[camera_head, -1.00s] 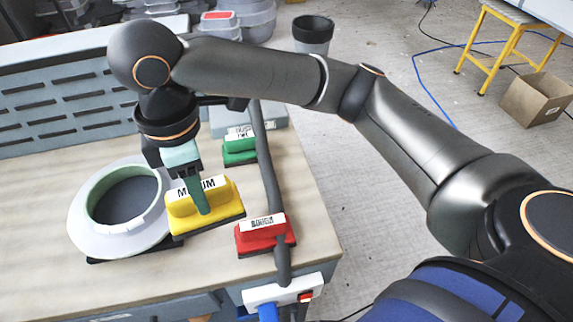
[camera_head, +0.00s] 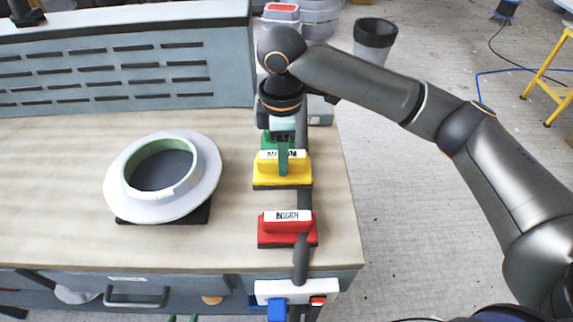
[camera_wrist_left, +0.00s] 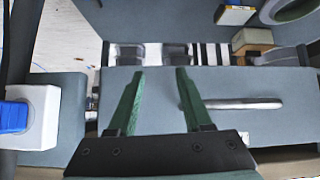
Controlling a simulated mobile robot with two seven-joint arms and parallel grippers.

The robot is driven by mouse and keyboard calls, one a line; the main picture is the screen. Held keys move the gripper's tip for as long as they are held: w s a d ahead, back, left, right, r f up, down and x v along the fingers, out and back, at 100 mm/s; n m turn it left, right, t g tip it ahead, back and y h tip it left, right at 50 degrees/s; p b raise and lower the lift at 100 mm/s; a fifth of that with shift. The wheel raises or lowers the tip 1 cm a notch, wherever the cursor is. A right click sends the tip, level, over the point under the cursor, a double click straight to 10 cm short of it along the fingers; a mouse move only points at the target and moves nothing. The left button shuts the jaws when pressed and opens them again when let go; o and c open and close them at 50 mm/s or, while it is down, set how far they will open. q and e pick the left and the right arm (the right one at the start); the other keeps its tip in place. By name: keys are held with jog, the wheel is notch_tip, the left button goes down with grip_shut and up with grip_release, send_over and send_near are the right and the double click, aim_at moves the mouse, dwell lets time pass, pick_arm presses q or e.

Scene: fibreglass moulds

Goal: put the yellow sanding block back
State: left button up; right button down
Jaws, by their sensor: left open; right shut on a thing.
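The yellow sanding block (camera_head: 268,170) is in my right gripper (camera_head: 283,168), which is shut on its top grip. The block is level, between the green block (camera_head: 268,141) behind and the red block (camera_head: 287,234) in front, near the bench's right edge. I cannot tell whether it touches the bench or hangs just above it. The gripper partly covers its label and the green block. My left gripper (camera_wrist_left: 154,100) is open and empty in the left wrist view, in front of a grey drawer front with a metal handle (camera_wrist_left: 243,104). Only its green tips show at the head view's bottom edge (camera_head: 182,318).
A white ring mould (camera_head: 205,190) sits on the bench at left. A dark pole (camera_head: 302,262) rises beside the blocks, near a white socket box (camera_head: 275,292) with a blue plug. A slotted grey panel (camera_head: 120,75) closes the back. The bench between mould and blocks is clear.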

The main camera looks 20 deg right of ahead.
jog(key=shift+w+d+f, duration=0.25)
jog(key=shift+w+f, duration=0.2)
jog(key=shift+f, duration=0.1)
jog(key=shift+w+d+f, duration=0.25)
jog(key=shift+w+f, duration=0.15)
jog(key=shift+f, duration=0.15)
jog(key=shift+w+d+f, duration=0.1)
jog(key=shift+w+f, duration=0.05)
jog(key=shift+f, duration=0.8)
jog(key=shift+w+d+f, duration=0.1)
jog(key=shift+f, duration=0.8)
jog(key=shift+f, duration=0.1)
jog(key=shift+c, duration=2.2)
grip_release()
notch_tip(320, 180, up, 12)
